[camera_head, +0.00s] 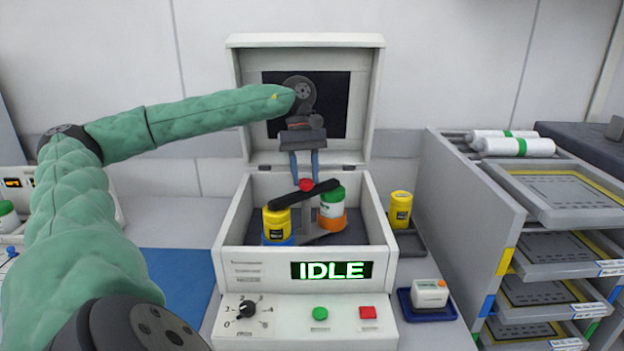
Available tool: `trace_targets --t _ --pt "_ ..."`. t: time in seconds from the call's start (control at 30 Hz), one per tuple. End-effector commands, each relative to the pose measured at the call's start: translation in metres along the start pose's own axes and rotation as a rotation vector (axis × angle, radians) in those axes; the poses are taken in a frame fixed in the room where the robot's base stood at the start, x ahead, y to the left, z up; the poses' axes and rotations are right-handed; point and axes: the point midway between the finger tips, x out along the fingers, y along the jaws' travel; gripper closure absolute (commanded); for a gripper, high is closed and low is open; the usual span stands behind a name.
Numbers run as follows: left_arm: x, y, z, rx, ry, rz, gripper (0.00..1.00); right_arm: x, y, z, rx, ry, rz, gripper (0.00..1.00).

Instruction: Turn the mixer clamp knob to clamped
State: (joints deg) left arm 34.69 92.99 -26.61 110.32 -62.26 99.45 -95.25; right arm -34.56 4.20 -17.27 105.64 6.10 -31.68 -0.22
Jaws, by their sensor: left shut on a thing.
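The mixer (233,256) is a white box with its lid (376,98) raised and its display (331,270) reading IDLE. Inside, a black clamp bar (325,188) lies slanted across a yellow jar (277,224) in a blue holder and a white jar with a green lid (332,203) in an orange holder. The red clamp knob (306,185) sits at the bar's middle. My left gripper (306,171) points down from above, its blue fingers shut on the knob. The fingertips partly cover the knob, and its turn angle cannot be told. My right gripper is not in view.
A dial (247,309), a green button (320,313) and a red button (368,312) are on the mixer's front. A yellow jar (400,209) and a small white box (429,293) stand to its right, before a tray rack (465,205). A blue mat (178,284) lies left.

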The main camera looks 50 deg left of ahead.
Motion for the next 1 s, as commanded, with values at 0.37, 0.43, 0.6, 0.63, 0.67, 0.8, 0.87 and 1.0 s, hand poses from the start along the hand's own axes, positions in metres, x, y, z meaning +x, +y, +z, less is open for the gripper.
trace_targets --t 0.37,0.43,0.6,0.63,0.67,0.8,0.87,1.0 --pt "-0.0030 -0.0076 -0.0024 0.029 0.003 -0.010 1.00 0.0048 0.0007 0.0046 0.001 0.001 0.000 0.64" --pt "-0.0031 -0.0077 -0.0023 0.030 0.003 -0.010 1.00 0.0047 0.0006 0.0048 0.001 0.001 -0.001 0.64" --pt "-0.0032 -0.0076 -0.0022 0.030 0.003 -0.010 1.00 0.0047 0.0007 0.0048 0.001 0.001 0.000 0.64" --pt "-0.0031 -0.0076 -0.0022 0.030 0.003 -0.010 1.00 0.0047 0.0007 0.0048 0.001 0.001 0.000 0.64" --pt "-0.0032 -0.0076 -0.0022 0.030 0.003 -0.010 1.00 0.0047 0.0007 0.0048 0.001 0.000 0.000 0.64" --pt "-0.0029 -0.0076 -0.0021 0.030 0.003 -0.010 0.49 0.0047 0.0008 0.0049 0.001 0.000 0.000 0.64" --pt "-0.0025 -0.0075 -0.0021 0.030 0.002 -0.011 0.44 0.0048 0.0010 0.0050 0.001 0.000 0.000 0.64" --pt "-0.0017 -0.0075 -0.0020 0.030 0.001 -0.012 0.44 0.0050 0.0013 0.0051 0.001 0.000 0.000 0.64"
